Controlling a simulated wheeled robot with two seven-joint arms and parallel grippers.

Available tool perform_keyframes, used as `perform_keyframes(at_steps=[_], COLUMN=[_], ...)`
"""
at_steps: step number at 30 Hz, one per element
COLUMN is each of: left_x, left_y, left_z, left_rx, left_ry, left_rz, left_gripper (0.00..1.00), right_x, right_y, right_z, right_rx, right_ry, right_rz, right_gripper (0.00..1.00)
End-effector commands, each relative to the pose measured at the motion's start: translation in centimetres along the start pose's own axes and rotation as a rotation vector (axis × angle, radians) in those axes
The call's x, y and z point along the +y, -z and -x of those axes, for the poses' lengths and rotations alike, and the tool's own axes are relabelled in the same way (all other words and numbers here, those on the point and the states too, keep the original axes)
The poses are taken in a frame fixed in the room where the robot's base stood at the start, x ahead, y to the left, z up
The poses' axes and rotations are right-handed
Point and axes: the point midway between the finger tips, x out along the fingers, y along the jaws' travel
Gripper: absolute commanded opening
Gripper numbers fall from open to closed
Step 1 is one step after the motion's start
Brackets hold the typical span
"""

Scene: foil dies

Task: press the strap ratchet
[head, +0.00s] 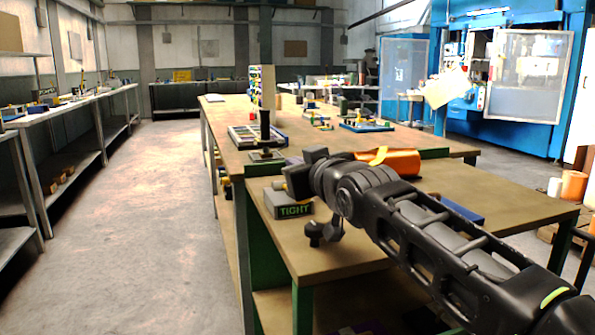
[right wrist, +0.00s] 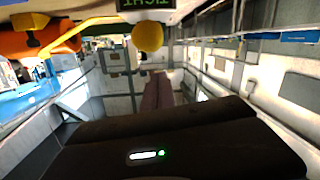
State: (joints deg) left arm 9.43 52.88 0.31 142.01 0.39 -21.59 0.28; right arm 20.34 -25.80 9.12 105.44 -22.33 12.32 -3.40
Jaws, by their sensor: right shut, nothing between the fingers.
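The strap ratchet is a grey block (head: 291,205) with a dark panel reading "TIGHT" in green letters, at the near left corner of the bench. A small yellow knob (head: 280,186) shows at its upper left; in the right wrist view the knob (right wrist: 148,37) is round and close to the gripper. An orange roll (head: 398,162) with a yellow strap (head: 372,157) lies behind my right arm. My right gripper (head: 298,178) is shut and empty, just above the ratchet. Whether it touches the ratchet or knob I cannot tell. My left gripper is out of view.
The wooden bench (head: 530,203) is mostly clear at the right, with a blue item (head: 462,210) partly behind my arm. A longer bench behind holds trays (head: 366,125) and a post. Open concrete floor (head: 150,220) lies left, with shelving beyond it.

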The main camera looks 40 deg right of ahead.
Motion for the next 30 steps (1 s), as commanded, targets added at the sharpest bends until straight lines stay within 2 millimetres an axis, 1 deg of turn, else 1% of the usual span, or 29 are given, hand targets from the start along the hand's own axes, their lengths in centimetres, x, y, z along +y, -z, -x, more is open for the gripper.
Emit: perform_keyframes(at_steps=[1,6,9,13,18,30], left_x=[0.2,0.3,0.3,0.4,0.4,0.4], left_y=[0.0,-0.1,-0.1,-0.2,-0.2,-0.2], left_z=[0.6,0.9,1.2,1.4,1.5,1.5], left_rx=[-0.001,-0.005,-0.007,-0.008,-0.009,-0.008], left_ry=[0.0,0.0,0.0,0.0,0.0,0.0], left_rz=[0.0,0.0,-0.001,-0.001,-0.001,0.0], left_gripper=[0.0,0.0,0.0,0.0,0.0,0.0], right_x=[0.1,0.1,0.1,0.2,0.2,0.1], right_y=[0.8,0.9,1.0,1.1,1.0,1.0], right_z=[0.9,4.9,6.9,8.9,10.0,10.1], right_rx=[0.004,0.009,0.009,0.009,0.007,0.007], right_ry=[-0.001,-0.001,-0.001,0.0,-0.001,0.0], right_rz=[0.001,0.001,0.0,0.0,0.001,0.001], right_gripper=[0.0,0.0,0.0,0.0,0.0,0.0])
